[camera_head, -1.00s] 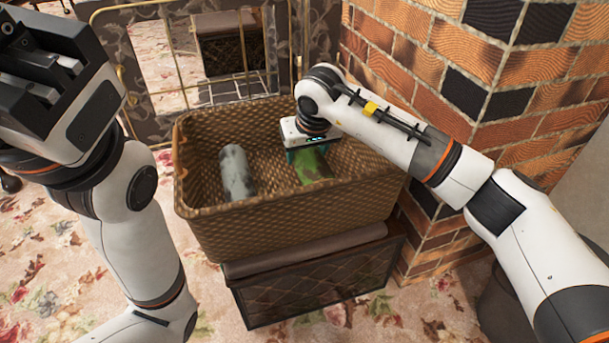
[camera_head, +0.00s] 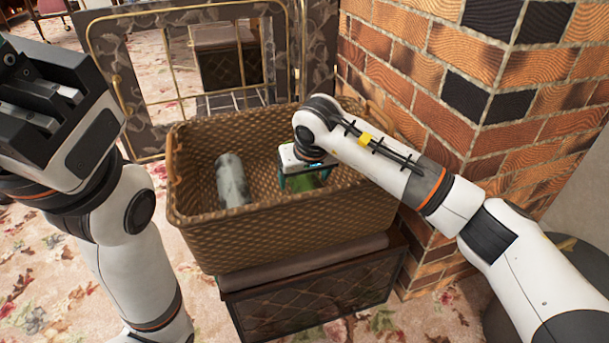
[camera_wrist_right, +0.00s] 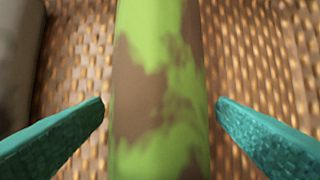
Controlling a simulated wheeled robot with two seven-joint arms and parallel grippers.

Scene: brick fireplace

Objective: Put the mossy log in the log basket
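The mossy log (camera_head: 305,181), green with brown patches, lies inside the woven log basket (camera_head: 290,222). It also fills the middle of the right wrist view (camera_wrist_right: 160,85). My right gripper (camera_head: 303,180) is down in the basket over the log. Its teal fingers (camera_wrist_right: 160,103) are open, one on each side of the log, with narrow gaps showing. The log's far part is hidden under the gripper in the head view. My left gripper (camera_head: 35,100) is raised at the far left, away from the basket; its finger gap is unclear.
A grey-white log (camera_head: 232,180) lies in the basket, left of the mossy log. The basket sits on a dark chest (camera_head: 315,300). A brass-framed fire screen (camera_head: 190,55) stands behind, and a brick pillar (camera_head: 450,100) rises close on the right.

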